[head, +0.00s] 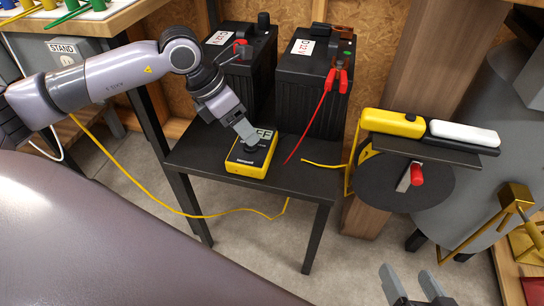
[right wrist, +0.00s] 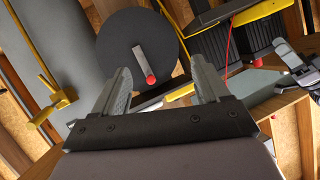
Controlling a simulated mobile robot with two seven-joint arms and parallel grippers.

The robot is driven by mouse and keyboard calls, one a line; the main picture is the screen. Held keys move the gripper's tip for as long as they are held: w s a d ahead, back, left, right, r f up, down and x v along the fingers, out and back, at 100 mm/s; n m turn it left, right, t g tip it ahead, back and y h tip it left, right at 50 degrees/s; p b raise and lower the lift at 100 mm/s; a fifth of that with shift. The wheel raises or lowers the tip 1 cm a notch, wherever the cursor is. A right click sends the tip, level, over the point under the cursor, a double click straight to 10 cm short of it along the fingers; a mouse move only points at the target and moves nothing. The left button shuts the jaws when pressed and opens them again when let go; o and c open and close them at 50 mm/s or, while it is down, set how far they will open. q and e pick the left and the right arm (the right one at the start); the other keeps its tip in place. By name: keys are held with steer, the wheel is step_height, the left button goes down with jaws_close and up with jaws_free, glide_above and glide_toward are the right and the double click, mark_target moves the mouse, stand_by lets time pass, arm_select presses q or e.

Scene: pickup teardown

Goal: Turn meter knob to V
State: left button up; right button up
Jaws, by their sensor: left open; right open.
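The meter (head: 244,168) is a yellow box with a dark face, lying on the black table. Part of its label, reading "FF", shows at the top of the face. My left gripper (head: 249,139) is over the meter's face with its fingertips down at the knob. The fingers hide most of the knob, so I cannot tell where it points or whether they touch it. The jaws are open. My right gripper (head: 412,284) is open and empty at the bottom right, far from the meter. Its two fingers also show in the right wrist view (right wrist: 162,90).
Two black batteries (head: 312,90) stand behind the meter on the table (head: 210,150). A red lead and a yellow cable lie near it. To the right are a dark disc with a red-ended crank (head: 417,175), a yellow device (head: 392,122) and a white one (head: 465,135).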

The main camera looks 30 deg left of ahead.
mark_target(247, 147)
arm_select(q)
steer(key=shift+w+a+f+y, duration=0.1)
steer(key=shift+w+a+y, duration=0.15)
steer(key=shift+a, duration=0.25)
steer(key=shift+w+a+f+y, duration=0.1)
steer(key=shift+w+a+y, duration=0.05)
steer(key=shift+a+y, duration=0.3)
steer(key=b+x, duration=0.2)
steer(key=x, duration=0.3)
steer(key=shift+w+f, duration=0.15)
steer(key=shift+f, duration=0.15)
steer(key=shift+w+d+f, duration=0.15)
steer(key=shift+w+f, duration=0.1)
steer(key=shift+f, duration=0.25)
arm_select(e)
steer(key=shift+a+f+y, duration=0.2)
steer(key=shift+f+y, duration=0.2)
steer(key=shift+y, duration=0.1)
arm_select(q)
steer(key=c, duration=1.1)
steer(key=shift+o, duration=0.2)
